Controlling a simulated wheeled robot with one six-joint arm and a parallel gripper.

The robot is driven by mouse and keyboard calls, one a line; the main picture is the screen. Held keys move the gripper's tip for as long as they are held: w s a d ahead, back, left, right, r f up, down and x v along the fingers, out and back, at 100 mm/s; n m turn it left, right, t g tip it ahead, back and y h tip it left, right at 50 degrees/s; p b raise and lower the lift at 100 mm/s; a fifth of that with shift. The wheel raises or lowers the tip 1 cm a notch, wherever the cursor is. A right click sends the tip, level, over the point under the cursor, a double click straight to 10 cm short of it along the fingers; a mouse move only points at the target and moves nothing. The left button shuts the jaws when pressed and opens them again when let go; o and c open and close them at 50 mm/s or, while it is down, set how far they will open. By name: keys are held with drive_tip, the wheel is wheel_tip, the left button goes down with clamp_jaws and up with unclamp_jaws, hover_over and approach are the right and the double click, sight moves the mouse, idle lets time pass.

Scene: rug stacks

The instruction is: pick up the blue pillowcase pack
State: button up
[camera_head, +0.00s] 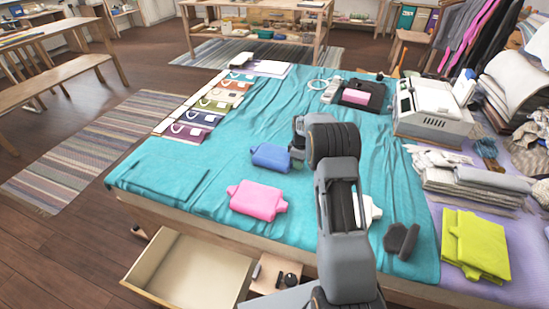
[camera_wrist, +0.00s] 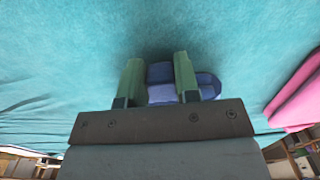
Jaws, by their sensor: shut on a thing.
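The blue pillowcase pack (camera_head: 270,158) is a small folded bundle on the teal cloth in the middle of the table, just left of my arm in the head view. In the wrist view the blue pack (camera_wrist: 163,93) shows between the two green fingers of my gripper (camera_wrist: 159,80), and part of it sticks out past the right finger. My gripper is shut on the pack. The gripper base hides its near part. In the head view my arm hides the fingers. I cannot tell whether the pack is clear of the cloth.
A pink pack (camera_head: 257,200) lies close by, nearer the front edge; it also shows in the wrist view (camera_wrist: 297,98). A white item (camera_head: 370,208) and a dark grey item (camera_head: 401,241) lie right of my arm. An open drawer (camera_head: 190,270) juts out at the front.

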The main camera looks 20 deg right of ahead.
clamp_jaws()
